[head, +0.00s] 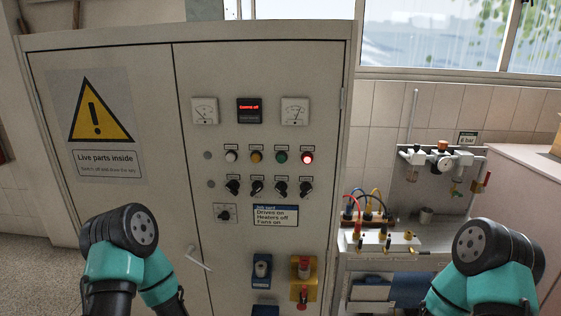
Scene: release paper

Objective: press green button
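The green button (281,157) is on the front of a grey control cabinet (325,110), in a row of round buttons or lamps. To its left are an amber one (256,157) and a white one (231,156). To its right is a red one (307,158) that glows. Nothing covers the green one. My two teal and black arms show at the bottom left and bottom right, well below the row. Neither gripper is in view.
Black rotary switches sit below the row, above a "Job card" label (276,215). Meters and a red display (249,110) are above. A yellow-backed red switch (304,270) is lower down. A bench with cables and fittings stands right of the cabinet.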

